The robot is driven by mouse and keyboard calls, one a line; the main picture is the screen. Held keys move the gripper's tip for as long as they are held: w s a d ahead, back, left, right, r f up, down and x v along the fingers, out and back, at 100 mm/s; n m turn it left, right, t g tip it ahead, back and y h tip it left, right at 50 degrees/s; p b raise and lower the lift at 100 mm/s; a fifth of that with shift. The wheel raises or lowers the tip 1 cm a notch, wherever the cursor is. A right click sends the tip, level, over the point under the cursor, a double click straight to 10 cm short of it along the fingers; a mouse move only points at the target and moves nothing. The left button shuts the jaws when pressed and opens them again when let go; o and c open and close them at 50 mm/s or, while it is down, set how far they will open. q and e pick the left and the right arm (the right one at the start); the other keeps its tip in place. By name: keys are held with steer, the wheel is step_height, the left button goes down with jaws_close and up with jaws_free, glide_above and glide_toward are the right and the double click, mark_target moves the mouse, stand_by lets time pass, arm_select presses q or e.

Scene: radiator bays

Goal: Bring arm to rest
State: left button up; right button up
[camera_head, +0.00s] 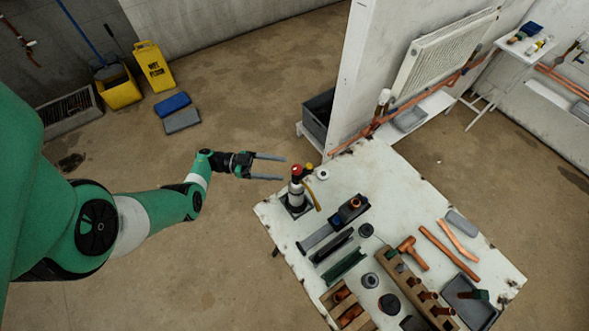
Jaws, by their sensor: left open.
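My left arm comes in from the left, green and white. My left gripper (268,168) is open, its two dark fingers apart and pointing right. Nothing is seen between the fingers. It is over or beside the far left corner of the white worktable (345,181), just left of a bottle with a red top (297,190). The fingertips look close to the bottle, but I cannot tell whether they touch it. My right gripper is not in view.
The table carries copper pipes (449,252), a wooden rack (404,282), a grey tray (468,300) and several small tools. A white partition with a radiator (444,50) stands behind it. A yellow bucket (118,87) and wet-floor sign (153,66) stand far left. The floor between is mostly clear.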

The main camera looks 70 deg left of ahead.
arm_select(q)
steer(key=shift+v, duration=1.05)
